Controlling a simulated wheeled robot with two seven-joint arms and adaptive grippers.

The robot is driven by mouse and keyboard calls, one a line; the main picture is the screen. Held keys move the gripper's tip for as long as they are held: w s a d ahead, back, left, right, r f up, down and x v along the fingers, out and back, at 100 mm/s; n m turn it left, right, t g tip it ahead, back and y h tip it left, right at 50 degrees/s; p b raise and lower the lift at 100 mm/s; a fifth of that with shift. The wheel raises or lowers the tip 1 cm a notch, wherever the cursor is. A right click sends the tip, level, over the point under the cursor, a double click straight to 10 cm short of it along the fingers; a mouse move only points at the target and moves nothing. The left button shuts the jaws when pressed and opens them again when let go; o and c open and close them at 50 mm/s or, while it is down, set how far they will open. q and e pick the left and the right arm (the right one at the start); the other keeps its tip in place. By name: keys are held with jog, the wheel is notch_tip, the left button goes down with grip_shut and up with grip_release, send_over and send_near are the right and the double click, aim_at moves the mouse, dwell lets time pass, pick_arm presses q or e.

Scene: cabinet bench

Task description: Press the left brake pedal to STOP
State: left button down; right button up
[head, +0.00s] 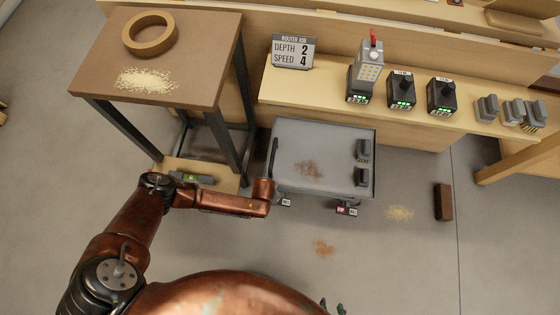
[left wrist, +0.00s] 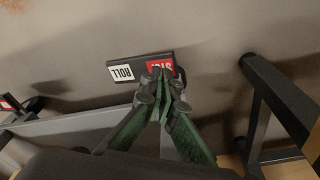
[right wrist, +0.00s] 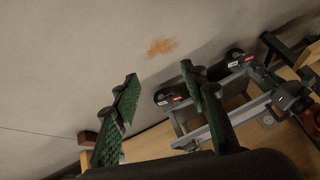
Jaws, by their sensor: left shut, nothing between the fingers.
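The left brake pedal (head: 285,203) is partly visible beside my left wrist. In the left wrist view the pedal (left wrist: 125,72) shows a white ROLL half and a red STOP half. My left gripper (left wrist: 165,85) is shut and empty, its tips over the STOP half and covering part of it. I cannot tell whether they touch. The right brake pedal (head: 346,211) is clear of both grippers. My right gripper (right wrist: 158,90) is open and empty, away from the cart.
A brown table (head: 205,75) with dark legs stands left of the cart, close to my left arm. Several devices (head: 401,92) stand on the bench (head: 315,93). A brown block (head: 443,202) lies on the floor at right. The floor before the cart is mostly open.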

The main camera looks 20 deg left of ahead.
pick_arm(q)
jog(key=shift+f, duration=0.1)
pick_arm(e)
jog(key=shift+f, duration=0.1)
pick_arm(q)
jog(key=shift+r+p, duration=0.5)
jog(key=shift+r, duration=0.05)
jog(key=shift+w+r+p, duration=0.1)
jog(key=shift+r+p, duration=0.45)
jog(key=shift+r, duration=0.3)
jog(key=shift+r+p, duration=2)
jog(key=shift+r, duration=0.1)
pick_arm(e)
jog(key=s+d+r+g+h, duration=0.1)
jog(key=s+d+r+g, duration=0.3)
jog(key=r, duration=0.5)
jog(key=s, duration=0.2)
jog(key=shift+s+d+r+g, duration=0.15)
jog(key=shift+s+r+g, duration=0.15)
jog(key=shift+r, duration=0.05)
